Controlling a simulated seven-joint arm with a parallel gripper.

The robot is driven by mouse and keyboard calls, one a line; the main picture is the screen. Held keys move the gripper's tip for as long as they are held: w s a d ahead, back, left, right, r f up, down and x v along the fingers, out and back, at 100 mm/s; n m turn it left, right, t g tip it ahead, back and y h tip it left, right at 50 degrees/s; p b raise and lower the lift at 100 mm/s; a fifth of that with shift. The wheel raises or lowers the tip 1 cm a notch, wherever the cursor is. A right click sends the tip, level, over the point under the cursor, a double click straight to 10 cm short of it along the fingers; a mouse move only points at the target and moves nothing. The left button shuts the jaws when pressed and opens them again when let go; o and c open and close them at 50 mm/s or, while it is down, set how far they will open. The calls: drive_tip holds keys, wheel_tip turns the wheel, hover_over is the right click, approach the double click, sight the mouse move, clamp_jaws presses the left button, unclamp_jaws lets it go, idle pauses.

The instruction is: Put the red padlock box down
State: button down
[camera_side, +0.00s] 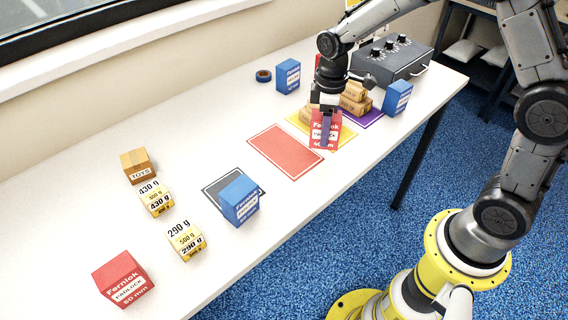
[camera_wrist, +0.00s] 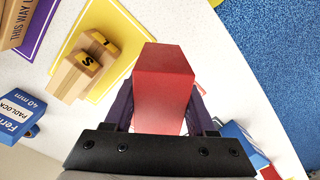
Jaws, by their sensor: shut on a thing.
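My gripper (camera_side: 326,122) is shut on a red padlock box (camera_side: 318,140), with its dark purple fingers on two sides of it. The box also shows in the wrist view (camera_wrist: 163,72), between the fingers (camera_wrist: 161,108). In the side view the box covers part of the yellow mat (camera_side: 297,121), near its front edge. I cannot tell whether its underside touches anything. A second red padlock box (camera_side: 123,279) stands at the table's near left.
An empty red mat (camera_side: 285,150) lies left of my gripper. Cartons (camera_side: 356,98) stand by the yellow and purple mats. A blue box (camera_side: 239,201) stands at the dark grey mat (camera_side: 213,187). Another blue box (camera_side: 398,98) stands right. A control box (camera_side: 395,58) stands behind.

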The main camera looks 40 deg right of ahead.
drive_tip(key=s+a+r+n, duration=0.6)
drive_tip(key=s+r+n, duration=0.3)
drive_tip(key=n, duration=0.2)
drive_tip(key=shift+s+a+r, duration=0.15)
drive_tip(key=shift+s+a, duration=0.2)
drive_tip(key=shift+s, duration=0.05)
drive_tip(key=w+a+f, duration=0.1)
drive_tip(key=w+f, duration=0.1)
drive_tip(key=w, duration=0.2)
drive_tip(key=w+a+f, duration=0.1)
drive_tip(key=w+f, duration=0.2)
drive_tip(key=w, duration=0.1)
drive_tip(key=w+a+f, duration=0.1)
drive_tip(key=w+f, duration=0.2)
drive_tip(key=w, duration=0.1)
drive_tip(key=shift+w+a+f, duration=0.1)
drive_tip(key=shift+w+f, duration=0.35)
drive_tip(key=shift+f, duration=0.1)
drive_tip(key=shift+w+a+f, duration=0.1)
drive_tip(key=shift+w+f, duration=0.1)
drive_tip(key=shift+f, duration=0.7)
drive_tip(key=shift+w+f, duration=0.15)
drive_tip(key=shift+f, duration=0.7)
drive_tip(key=shift+f, duration=0.15)
